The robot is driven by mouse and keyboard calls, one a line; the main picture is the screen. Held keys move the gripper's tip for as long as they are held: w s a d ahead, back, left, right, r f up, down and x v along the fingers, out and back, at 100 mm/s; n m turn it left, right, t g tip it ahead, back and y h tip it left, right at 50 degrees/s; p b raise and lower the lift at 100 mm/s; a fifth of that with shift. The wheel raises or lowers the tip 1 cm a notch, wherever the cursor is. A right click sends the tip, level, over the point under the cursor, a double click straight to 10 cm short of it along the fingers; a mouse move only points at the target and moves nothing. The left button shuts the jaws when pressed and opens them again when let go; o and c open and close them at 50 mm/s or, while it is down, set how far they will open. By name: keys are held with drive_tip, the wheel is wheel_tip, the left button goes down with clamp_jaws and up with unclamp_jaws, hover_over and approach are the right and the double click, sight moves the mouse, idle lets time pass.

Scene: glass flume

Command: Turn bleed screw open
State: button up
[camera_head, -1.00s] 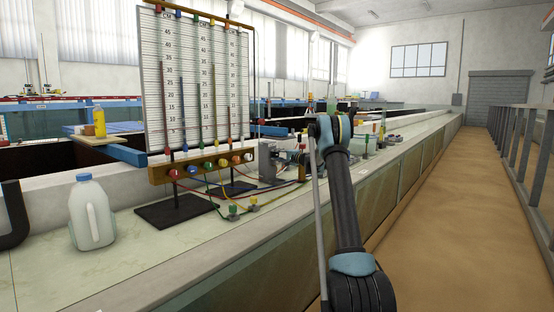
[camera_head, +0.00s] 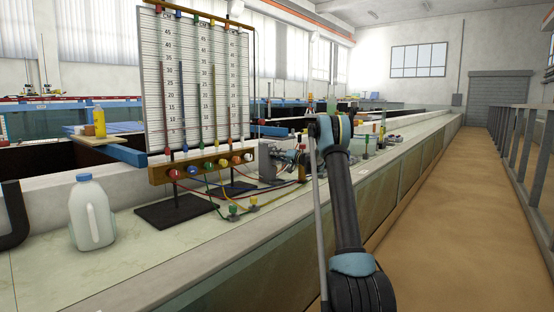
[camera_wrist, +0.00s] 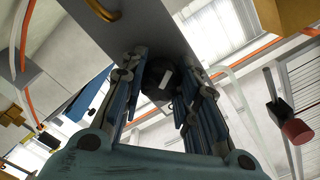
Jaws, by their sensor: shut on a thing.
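A dark round screw head (camera_wrist: 158,76) with a pale mark across it shows in the wrist view, on the underside of a grey block (camera_wrist: 130,22). I take it to be the bleed screw. My gripper (camera_wrist: 164,84) has one finger on each side of the screw head and is shut on it. The exact contact at the fingertips is hard to see. In the head view, a grey unit (camera_head: 272,160) stands on the ledge just left of my arm. The screw cannot be made out there.
A manometer board (camera_head: 205,85) with coloured valves stands left of the grey unit. Thin coloured tubes run across the ledge to small fittings (camera_head: 233,212). A white jug (camera_head: 90,213) stands at the left. In the wrist view, a red knob (camera_wrist: 297,131) hangs at the right.

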drive_tip(key=shift+s+f, duration=0.1)
drive_tip(key=shift+f, duration=0.1)
idle(0.3)
drive_tip(key=o, duration=1.1)
drive_tip(key=shift+f, duration=0.1)
drive_tip(key=shift+a, duration=0.1)
drive_tip(key=shift+s+d, duration=0.2)
drive_tip(key=shift+d, duration=0.15)
drive_tip(key=v, duration=1.1)
drive_tip(key=shift+d, duration=0.25)
